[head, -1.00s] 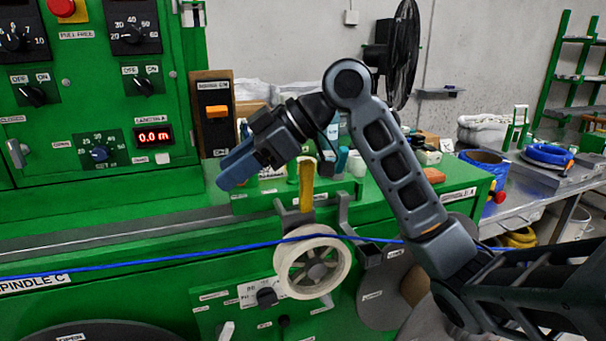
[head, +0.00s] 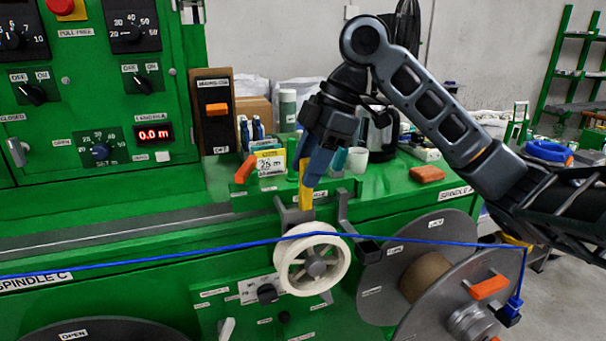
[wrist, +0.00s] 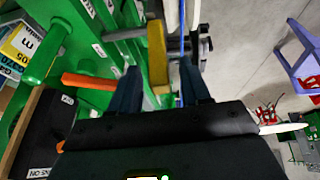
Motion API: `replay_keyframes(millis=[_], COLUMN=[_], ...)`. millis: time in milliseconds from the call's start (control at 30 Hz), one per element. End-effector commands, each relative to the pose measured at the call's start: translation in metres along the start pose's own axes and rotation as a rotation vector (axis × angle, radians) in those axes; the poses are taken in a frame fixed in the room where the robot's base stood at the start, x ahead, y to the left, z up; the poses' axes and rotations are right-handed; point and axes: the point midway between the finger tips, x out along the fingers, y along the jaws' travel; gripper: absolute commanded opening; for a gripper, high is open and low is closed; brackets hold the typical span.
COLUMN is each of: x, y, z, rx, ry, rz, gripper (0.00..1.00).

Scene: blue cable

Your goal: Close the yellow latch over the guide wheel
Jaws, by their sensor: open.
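The yellow latch (head: 305,195) stands upright in its grey bracket above the white guide wheel (head: 284,262). The blue cable (head: 200,256) runs across the top of the wheel. My gripper (head: 312,172) points down at the upper part of the latch and partly hides it. In the wrist view the latch (wrist: 157,52) shows between the two spread fingers of my gripper (wrist: 160,72). The fingers are open, and I cannot tell whether either touches the latch. The cable also shows in the wrist view, near the right finger.
A grey arm bracket (head: 345,215) rises just right of the latch. A large grey reel (head: 450,262) with an orange handle (head: 489,288) is at lower right. A kettle, a white mug (head: 357,160) and bottles stand behind my gripper on the green bench.

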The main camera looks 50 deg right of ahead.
Motion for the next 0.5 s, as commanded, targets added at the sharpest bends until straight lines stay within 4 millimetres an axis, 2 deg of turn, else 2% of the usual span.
replay_keyframes(millis=[200,500], x=[0.021,0.024], y=[0.000,0.000], z=[0.000,0.000], rx=[0.001,0.001], ry=[0.001,0.001], rz=[0.000,0.002], gripper=[0.47,0.47])
